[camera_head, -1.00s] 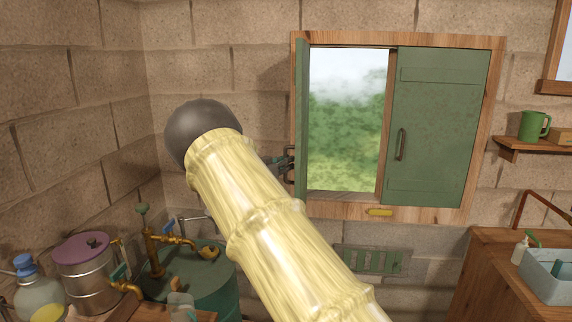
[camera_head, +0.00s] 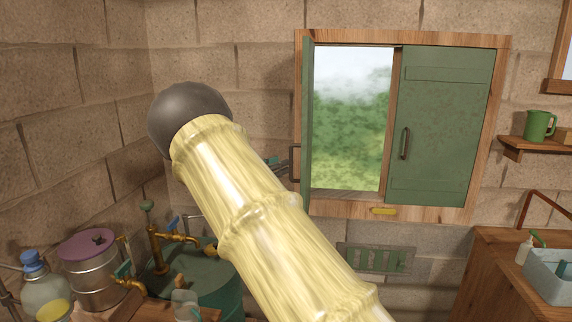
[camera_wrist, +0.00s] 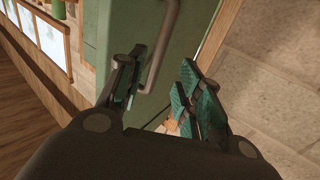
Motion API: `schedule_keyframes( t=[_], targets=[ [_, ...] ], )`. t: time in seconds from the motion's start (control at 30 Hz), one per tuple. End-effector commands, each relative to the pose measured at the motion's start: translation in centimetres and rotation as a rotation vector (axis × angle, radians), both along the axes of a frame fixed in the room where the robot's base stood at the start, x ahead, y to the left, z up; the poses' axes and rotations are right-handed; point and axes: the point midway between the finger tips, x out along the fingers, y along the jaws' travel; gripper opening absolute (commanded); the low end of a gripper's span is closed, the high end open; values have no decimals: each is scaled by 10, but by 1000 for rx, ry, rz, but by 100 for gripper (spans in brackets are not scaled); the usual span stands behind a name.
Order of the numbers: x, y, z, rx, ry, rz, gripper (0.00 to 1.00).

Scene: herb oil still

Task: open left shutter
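The left shutter (camera_head: 307,125) is a green panel swung out into the room, seen nearly edge-on at the left side of the window opening. Its dark bar handle (camera_head: 294,163) is on the face turned to the left. My gripper (camera_head: 283,165) is just left of this handle, partly hidden behind my arm. In the wrist view my gripper (camera_wrist: 162,60) is open, with green-padded fingers apart. There the handle (camera_wrist: 160,52) shows between the fingers, in front of the green shutter (camera_wrist: 118,25); no finger is seen closed on it.
The right shutter (camera_head: 443,125) is shut, with its own handle (camera_head: 405,143). A yellow catch (camera_head: 383,211) is on the sill. A green still vessel (camera_head: 215,290) with brass pipes and a metal drum (camera_head: 95,275) stand at lower left. A wooden counter (camera_head: 490,260) is at right.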

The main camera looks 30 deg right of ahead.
Motion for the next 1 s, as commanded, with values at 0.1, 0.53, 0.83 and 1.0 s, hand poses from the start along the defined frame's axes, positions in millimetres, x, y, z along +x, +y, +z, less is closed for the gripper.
schedule_keyframes(
  t=[0.1, 0.53, 0.83, 1.0],
  targets=[
    [-5, 21, 1, 0, 0, 1, 35],
    [-14, 54, 1, -1, 0, 0, 35],
    [-14, 54, 0, -1, 0, 0, 35],
    [-14, 54, 0, -1, 0, 0, 35]
  ],
)
